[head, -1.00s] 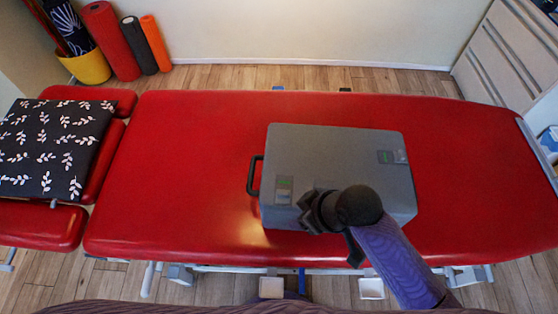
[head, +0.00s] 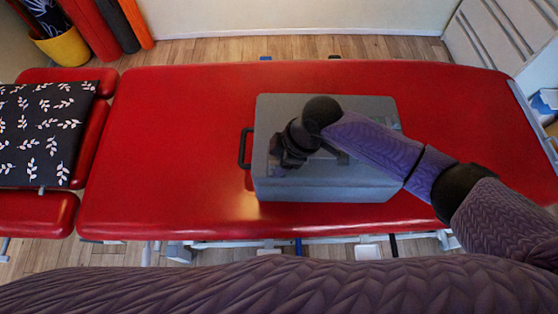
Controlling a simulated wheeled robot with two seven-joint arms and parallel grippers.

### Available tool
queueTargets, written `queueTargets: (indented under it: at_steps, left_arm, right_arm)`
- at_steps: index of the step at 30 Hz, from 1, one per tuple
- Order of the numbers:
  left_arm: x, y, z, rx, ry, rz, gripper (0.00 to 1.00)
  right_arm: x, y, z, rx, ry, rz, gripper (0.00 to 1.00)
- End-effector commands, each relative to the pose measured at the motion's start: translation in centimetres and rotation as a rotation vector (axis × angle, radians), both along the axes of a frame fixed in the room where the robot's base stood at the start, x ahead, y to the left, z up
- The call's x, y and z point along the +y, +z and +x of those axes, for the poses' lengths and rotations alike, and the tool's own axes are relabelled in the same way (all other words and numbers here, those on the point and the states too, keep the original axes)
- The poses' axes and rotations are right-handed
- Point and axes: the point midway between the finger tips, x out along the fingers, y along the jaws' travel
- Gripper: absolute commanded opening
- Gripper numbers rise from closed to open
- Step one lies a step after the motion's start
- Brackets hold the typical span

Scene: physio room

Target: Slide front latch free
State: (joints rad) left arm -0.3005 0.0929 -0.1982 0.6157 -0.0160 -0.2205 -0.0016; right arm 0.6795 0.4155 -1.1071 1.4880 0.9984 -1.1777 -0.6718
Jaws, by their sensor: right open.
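A grey hard case (head: 330,189) lies on the red treatment table, its black carry handle (head: 244,149) on its left side. My right gripper (head: 282,158) is over the left part of the lid, pointing left, with its jaws open. The latch on that part of the lid is mostly or wholly hidden under the gripper; I cannot tell whether the fingers touch it. The second latch, on the right of the lid, is hidden by my right forearm. The lid looks closed. My left gripper is not in view.
The red table (head: 170,150) is bare around the case. A black leaf-patterned cushion (head: 40,135) lies at its left end. A yellow bin (head: 67,46) and foam rollers (head: 118,25) stand behind left. A pale slatted unit (head: 490,40) stands at the back right.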

Motion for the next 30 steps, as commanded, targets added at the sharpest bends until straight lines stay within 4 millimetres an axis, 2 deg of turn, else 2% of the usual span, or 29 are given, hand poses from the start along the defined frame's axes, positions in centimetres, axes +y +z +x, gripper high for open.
queueTargets:
  at_steps: [3, 9, 11, 17, 30]
  left_arm:
    - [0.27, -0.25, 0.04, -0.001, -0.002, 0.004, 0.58]
    - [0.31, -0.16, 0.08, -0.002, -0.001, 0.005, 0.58]
    - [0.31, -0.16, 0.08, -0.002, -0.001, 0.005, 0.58]
    - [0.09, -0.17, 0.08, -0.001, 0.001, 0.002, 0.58]
    - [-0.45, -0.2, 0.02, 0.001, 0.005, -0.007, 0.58]
  right_arm:
    - [0.25, -0.69, -0.02, 0.001, 0.0, -0.001, 0.53]
    - [0.28, -0.61, 0.0, 0.0, -0.001, -0.001, 0.53]
    - [0.27, -0.6, 0.0, 0.0, -0.001, 0.0, 0.42]
    - [0.26, -0.6, 0.01, -0.001, -0.001, 0.0, 0.0]
    - [0.25, -0.59, 0.01, 0.0, -0.001, -0.001, 0.0]
